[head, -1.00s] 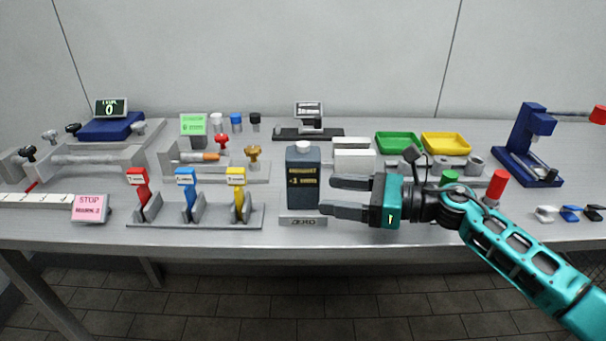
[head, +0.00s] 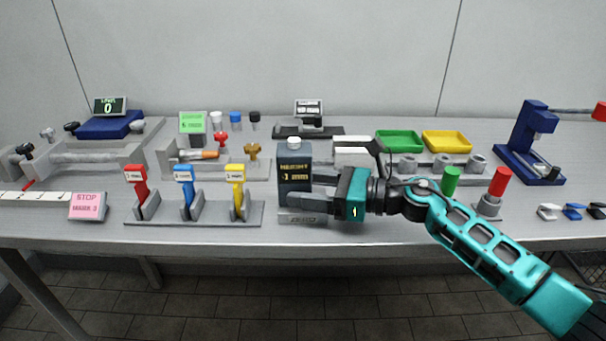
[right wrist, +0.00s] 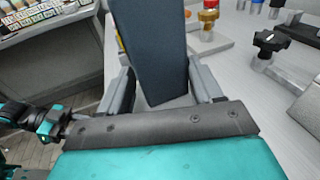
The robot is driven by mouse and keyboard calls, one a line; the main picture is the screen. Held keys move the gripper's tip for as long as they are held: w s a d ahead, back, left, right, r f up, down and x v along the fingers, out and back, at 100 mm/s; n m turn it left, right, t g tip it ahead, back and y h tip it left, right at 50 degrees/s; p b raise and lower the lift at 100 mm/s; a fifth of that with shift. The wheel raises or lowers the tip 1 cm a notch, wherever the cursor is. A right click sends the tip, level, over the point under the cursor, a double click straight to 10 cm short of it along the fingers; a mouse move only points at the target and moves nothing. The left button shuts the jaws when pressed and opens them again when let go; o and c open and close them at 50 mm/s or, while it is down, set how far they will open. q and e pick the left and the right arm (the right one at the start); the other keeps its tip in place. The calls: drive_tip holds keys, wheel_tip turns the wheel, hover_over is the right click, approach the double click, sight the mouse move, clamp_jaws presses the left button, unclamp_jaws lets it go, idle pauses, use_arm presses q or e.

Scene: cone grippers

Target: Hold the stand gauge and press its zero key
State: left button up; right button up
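The stand gauge (head: 295,158) appears to be the dark blue upright block with a yellow-lettered display and a small pale round piece on top. It stands at the table's front, by a plate marked ZERO (head: 303,219). My right gripper (head: 306,190) straddles its lower half, one finger in front and one behind. In the right wrist view the gauge's dark side (right wrist: 155,50) fills the gap and the fingers lie close against both sides, looking shut on it. My left gripper is not in the head view; a small teal and black part (right wrist: 48,122) in the right wrist view may be it.
Red, blue and yellow levers (head: 184,188) stand left of the gauge. White blocks (head: 353,150) stand behind the right gripper. Green (head: 450,180) and red (head: 499,180) cylinders stand to the right. The front strip of table between gauge and levers is narrow but clear.

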drive_tip(key=c, duration=0.3)
use_arm(q)
drive_tip(key=shift+s+f, duration=0.2)
drive_tip(key=shift+s, duration=0.05)
clamp_jaws()
drive_tip(key=shift+a, duration=0.1)
idle(1.2)
